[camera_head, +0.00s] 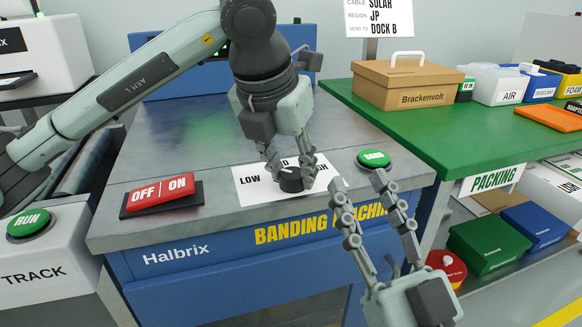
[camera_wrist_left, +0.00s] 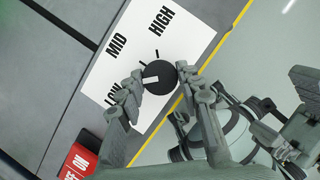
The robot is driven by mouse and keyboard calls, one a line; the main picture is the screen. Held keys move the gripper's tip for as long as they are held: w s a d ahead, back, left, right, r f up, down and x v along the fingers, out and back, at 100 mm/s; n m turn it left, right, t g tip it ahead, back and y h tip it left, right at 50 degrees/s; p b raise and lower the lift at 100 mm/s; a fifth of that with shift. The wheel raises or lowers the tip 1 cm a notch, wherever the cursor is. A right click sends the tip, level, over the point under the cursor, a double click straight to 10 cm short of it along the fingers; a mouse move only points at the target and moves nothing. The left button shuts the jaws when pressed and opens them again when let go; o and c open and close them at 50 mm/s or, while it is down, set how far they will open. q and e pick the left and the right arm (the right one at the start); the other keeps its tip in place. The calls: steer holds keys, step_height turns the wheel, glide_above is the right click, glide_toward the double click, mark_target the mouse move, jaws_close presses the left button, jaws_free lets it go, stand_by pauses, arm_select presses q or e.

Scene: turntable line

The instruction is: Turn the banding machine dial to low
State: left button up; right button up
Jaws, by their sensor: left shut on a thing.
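The black banding machine dial (camera_head: 290,181) sits on a white label plate (camera_head: 254,196) with LOW, MID and HIGH on top of the blue banding machine. My left gripper (camera_head: 291,172) is over the dial with a finger on either side, shut on it. In the left wrist view the dial (camera_wrist_left: 159,78) is between the fingertips, and its white mark points left, toward the LOW label. In the head view the gripper partly hides the dial and MID. My right gripper (camera_head: 357,182) is open and empty in front of the machine's front edge.
A red OFF/ON switch (camera_head: 162,194) lies left of the plate, and a green BAND button (camera_head: 373,159) lies right of it. A green packing table (camera_head: 420,115) with a Brackenvolt box (camera_head: 408,84) stands at right. A RUN button (camera_head: 29,222) is at far left.

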arm_select(q)
steer(key=o, duration=1.2)
steer(key=shift+c, duration=0.2)
steer(key=v, duration=1.2)
